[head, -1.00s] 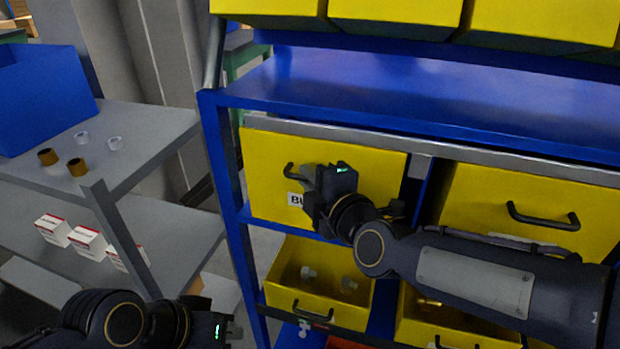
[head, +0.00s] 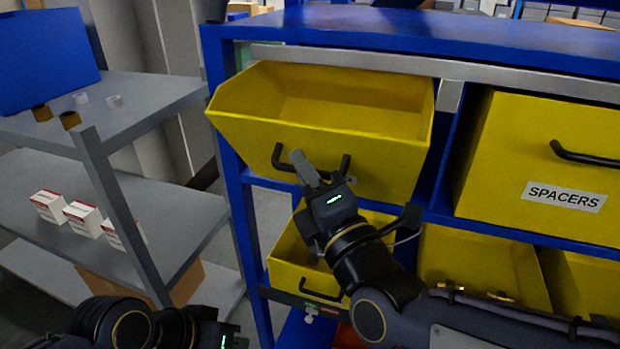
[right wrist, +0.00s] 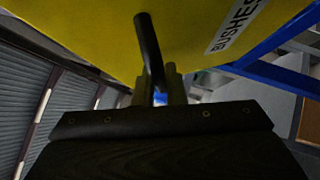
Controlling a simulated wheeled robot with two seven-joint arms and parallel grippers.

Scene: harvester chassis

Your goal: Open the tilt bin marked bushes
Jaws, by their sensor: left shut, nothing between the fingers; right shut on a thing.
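The yellow tilt bin marked bushes (head: 390,155) is tipped forward in the blue rack, its open top and inside showing in the head view. Its label (right wrist: 237,25) reads BUSHES in the right wrist view. In the head view the label is hidden. My right gripper (head: 308,170) is shut on the bin's black handle (head: 280,158), which also shows in the right wrist view (right wrist: 149,45). My left gripper (head: 236,336) is shut and empty at the bottom left, away from the rack.
A closed yellow bin marked SPACERS (head: 540,130) stands to the right. Open yellow bins (head: 470,262) sit below. A grey shelf unit (head: 150,180) at left holds rings, white boxes (head: 82,216) and a blue box (head: 45,60).

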